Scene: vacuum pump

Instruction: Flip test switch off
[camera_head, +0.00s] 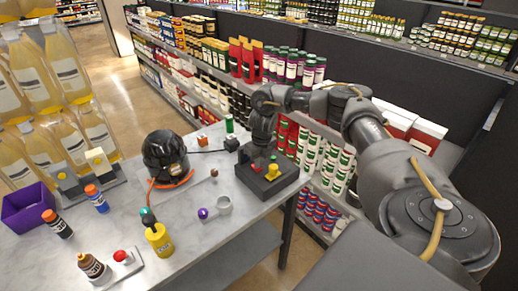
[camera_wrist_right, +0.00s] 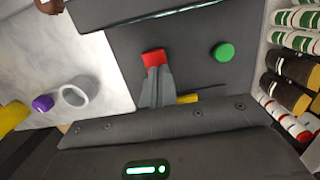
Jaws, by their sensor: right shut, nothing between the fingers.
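A black box (camera_head: 248,183) with a red piece, a yellow piece and a green button (camera_wrist_right: 223,52) on its top stands at the right end of the table. I cannot tell for sure which piece is the test switch. My right gripper (camera_wrist_right: 157,70) is shut and empty, its fingertips right by the red piece (camera_wrist_right: 153,58), which they partly cover; contact is unclear. The yellow piece (camera_wrist_right: 187,98) shows beside the fingers. In the head view my right gripper (camera_head: 257,165) is low over the box. My left gripper is not in view.
On the grey table (camera_head: 140,185) are a black pump-like device (camera_head: 165,155), a yellow bottle (camera_head: 159,240), a white ring-shaped cup (camera_head: 224,205), a purple knob (camera_head: 203,213) and a red button (camera_head: 121,256). A purple bin (camera_head: 28,208) is at left. Stocked shelves stand behind.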

